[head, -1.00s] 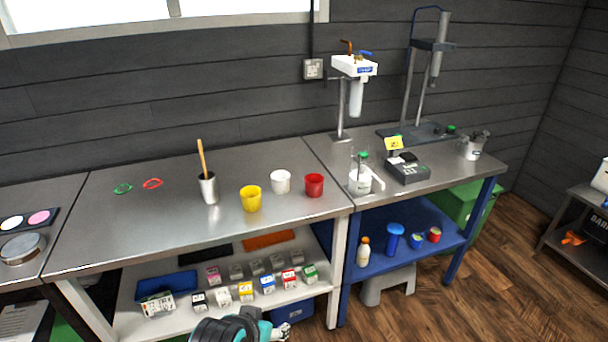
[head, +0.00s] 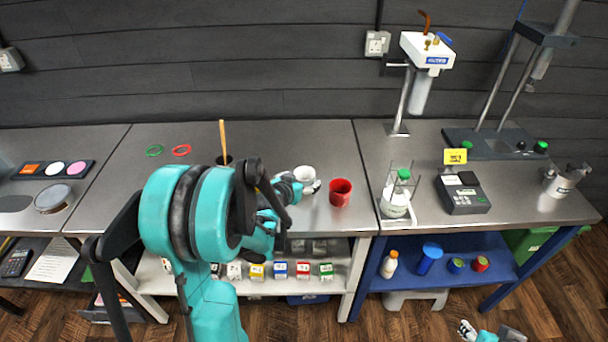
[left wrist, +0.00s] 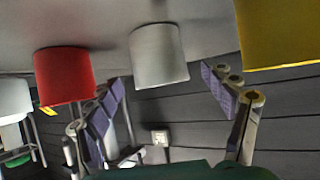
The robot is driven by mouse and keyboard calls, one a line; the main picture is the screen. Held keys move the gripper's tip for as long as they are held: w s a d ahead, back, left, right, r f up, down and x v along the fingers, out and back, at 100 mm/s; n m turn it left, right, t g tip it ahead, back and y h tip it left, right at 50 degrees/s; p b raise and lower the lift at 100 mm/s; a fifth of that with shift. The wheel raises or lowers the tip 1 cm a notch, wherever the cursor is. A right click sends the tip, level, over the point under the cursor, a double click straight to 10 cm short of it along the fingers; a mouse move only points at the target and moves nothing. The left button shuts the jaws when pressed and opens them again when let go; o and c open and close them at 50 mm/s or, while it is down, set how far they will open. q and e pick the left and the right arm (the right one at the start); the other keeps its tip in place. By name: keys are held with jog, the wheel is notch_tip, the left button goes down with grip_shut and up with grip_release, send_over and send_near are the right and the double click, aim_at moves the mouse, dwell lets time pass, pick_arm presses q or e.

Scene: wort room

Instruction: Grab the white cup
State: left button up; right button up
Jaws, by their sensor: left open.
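The white cup (head: 304,173) stands upright on the steel bench, left of the red cup (head: 340,192). My left gripper (head: 303,187) is open at the near side of the white cup. In the left wrist view, the white cup (left wrist: 159,56) appears ahead between the two spread fingers (left wrist: 163,80), with no clear contact. The red cup and yellow cup (left wrist: 280,32) flank it there. My left arm hides the yellow cup in the head view. Part of my right gripper (head: 490,333) shows at the bottom right edge, its jaws unclear.
A cup with a wooden stick (head: 223,143) stands left, partly behind my arm. Small boxes (head: 280,270) line the lower shelf. Bench around the red cup's right is clear.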

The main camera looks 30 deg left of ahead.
aim_at(308, 175)
pick_arm(q)
jog(key=shift+b+x, duration=0.35)
jog(key=shift+x, duration=0.8)
jog(key=b+x, duration=0.2)
jog(key=x, duration=0.3)
jog(key=shift+w, duration=0.25)
jog(key=shift+s, duration=0.1)
jog(key=c, duration=1.4)
